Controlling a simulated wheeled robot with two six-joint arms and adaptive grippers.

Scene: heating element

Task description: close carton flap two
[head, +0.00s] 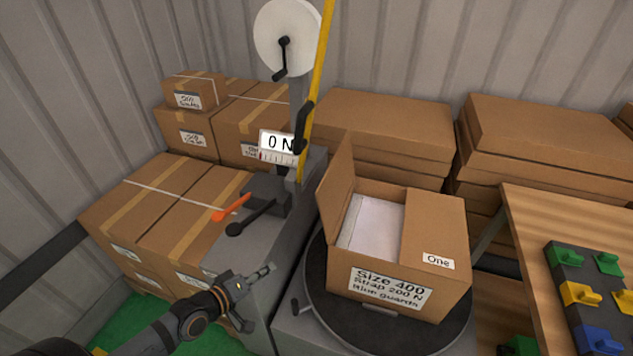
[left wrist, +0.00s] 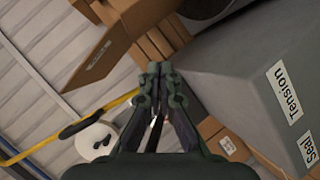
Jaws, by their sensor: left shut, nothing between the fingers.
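The open carton (head: 398,282) sits on a round black turntable (head: 330,318). Its right flap, labelled "One" (head: 435,225), lies flat over the right part of the top. Its left flap (head: 338,185) stands up, leaning slightly outward; no number is readable on it. White contents (head: 372,228) show in the uncovered part. My left gripper (head: 265,269) is shut and empty, left of the carton and apart from it. In the left wrist view its fingertips (left wrist: 158,68) are together, with a brown cardboard panel (left wrist: 105,45) beyond them at upper left. My right gripper is out of view.
The grey strapping machine (head: 262,240) with orange and black levers, a yellow strap (head: 318,90) and a "0 N" display (head: 279,143) stands beside the turntable. Stacked boxes (head: 380,125) fill the back. A wooden table (head: 540,225) with coloured blocks is at right.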

